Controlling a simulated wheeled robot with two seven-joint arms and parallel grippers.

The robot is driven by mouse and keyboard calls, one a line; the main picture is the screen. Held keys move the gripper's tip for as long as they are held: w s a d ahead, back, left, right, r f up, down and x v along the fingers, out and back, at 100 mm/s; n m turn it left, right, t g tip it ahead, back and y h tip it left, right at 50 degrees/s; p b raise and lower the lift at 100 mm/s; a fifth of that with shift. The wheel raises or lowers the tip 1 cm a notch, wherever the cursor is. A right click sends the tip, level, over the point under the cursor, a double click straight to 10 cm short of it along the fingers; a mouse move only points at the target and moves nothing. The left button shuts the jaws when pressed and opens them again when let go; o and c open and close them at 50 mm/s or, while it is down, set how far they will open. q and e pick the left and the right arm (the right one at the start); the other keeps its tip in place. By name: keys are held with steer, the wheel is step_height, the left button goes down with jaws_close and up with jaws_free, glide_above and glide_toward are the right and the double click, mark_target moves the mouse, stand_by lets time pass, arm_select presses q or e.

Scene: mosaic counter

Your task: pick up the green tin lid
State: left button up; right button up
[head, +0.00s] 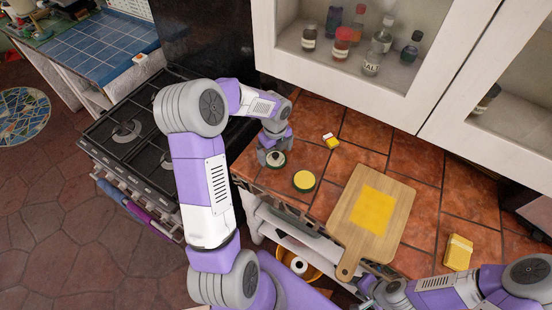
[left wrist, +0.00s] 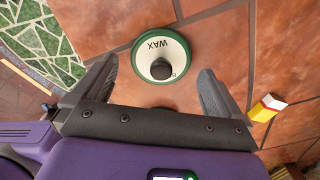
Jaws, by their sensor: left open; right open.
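The green tin lid (head: 276,160) lies flat on the tiled counter near the stove. In the left wrist view the lid (left wrist: 150,45) has a green rim, a white top marked WAX and a dark knob in the middle. My left gripper (head: 273,153) is open above the lid; in the left wrist view its fingers (left wrist: 158,85) stand apart, with the lid just beyond and between them, not held. In the head view the gripper hides part of the lid. My right gripper (head: 366,285) is open at the counter's front edge, away from the lid.
A green-rimmed round tin with yellow contents (head: 304,181) sits right of the lid. A small yellow and white box (head: 331,141) lies behind it. A wooden board (head: 349,232) bears a yellow sheet (head: 371,209). A yellow block (head: 459,252) lies at right. The stove (head: 125,130) is left.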

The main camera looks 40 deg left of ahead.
arm_select(q)
step_height(320, 180, down, 2)
steer(key=shift+f, duration=0.1)
steer(key=c, duration=0.9)
